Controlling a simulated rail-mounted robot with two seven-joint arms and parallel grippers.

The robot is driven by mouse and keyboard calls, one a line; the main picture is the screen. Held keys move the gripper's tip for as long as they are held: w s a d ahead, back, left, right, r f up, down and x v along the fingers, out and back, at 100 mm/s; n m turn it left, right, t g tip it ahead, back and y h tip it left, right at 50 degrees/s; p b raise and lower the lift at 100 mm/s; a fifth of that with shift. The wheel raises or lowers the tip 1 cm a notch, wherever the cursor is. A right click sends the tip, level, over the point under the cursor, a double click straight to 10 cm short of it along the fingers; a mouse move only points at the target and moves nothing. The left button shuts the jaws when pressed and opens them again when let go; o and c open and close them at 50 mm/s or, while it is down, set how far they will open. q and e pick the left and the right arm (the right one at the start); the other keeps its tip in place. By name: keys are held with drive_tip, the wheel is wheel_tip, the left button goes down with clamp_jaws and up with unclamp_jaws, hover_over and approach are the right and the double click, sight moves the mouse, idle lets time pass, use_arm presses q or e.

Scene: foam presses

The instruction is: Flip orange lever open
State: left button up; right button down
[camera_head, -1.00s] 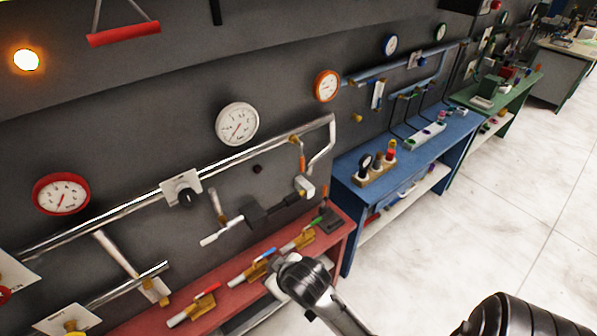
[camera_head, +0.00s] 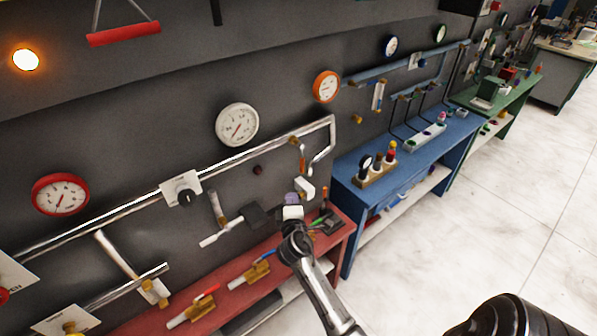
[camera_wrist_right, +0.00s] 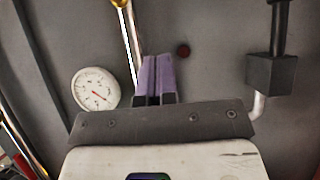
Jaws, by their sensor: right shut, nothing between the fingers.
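A small orange lever (camera_head: 302,164) hangs below the brass fitting on the silver pipe in the head view. It looks thin and roughly upright, close to the wall. My right gripper (camera_head: 291,198) is below and slightly left of it, apart from it in the picture. Its purple fingers are closed together with nothing between them; they also show in the wrist view (camera_wrist_right: 156,78), pointing toward the wall. I cannot make out the orange lever clearly in the wrist view. My left gripper is not in view.
A white block (camera_head: 304,188) sits just beside my right gripper. A dark box-shaped fitting (camera_head: 256,214) is to its left. A white gauge (camera_head: 237,125) and silver pipe (camera_head: 232,172) are on the wall. The red bench (camera_head: 215,290) stands below, the blue bench (camera_head: 345,178) to the right.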

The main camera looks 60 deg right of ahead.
sight(302, 160)
idle(0.3)
drive_tip(key=s+d+p+x, duration=0.1)
drive_tip(key=s+p+x, duration=0.1)
drive_tip(key=x, duration=1)
drive_tip(key=shift+d+p, duration=0.3)
drive_tip(key=shift+d, duration=0.35)
drive_tip(key=shift+w, duration=0.15)
